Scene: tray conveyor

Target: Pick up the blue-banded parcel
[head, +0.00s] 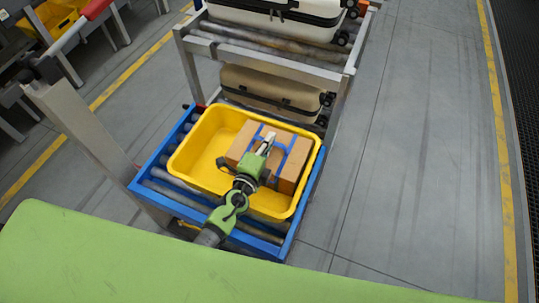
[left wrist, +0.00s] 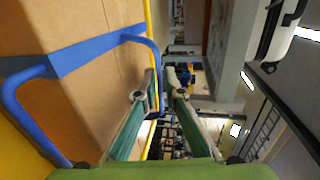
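The blue-banded parcel (head: 292,165) is a brown cardboard box with blue bands and blue handles. It lies in the yellow tray (head: 194,149), toward the right side. My left gripper (head: 268,140) is over the parcel in the head view and hides part of its top. In the left wrist view the parcel (left wrist: 95,95) fills the left side. The left gripper's two fingers (left wrist: 160,78) stand apart there, and a blue handle bar shows in the gap between them. I cannot tell whether either finger touches it. My right gripper is not in view.
The tray sits on a blue-framed roller conveyor (head: 310,194). A metal rack (head: 270,64) behind it holds a white suitcase (head: 290,18) above and a tan suitcase (head: 270,92) below. A grey post (head: 90,130) stands at left. The floor (head: 430,150) at right is clear.

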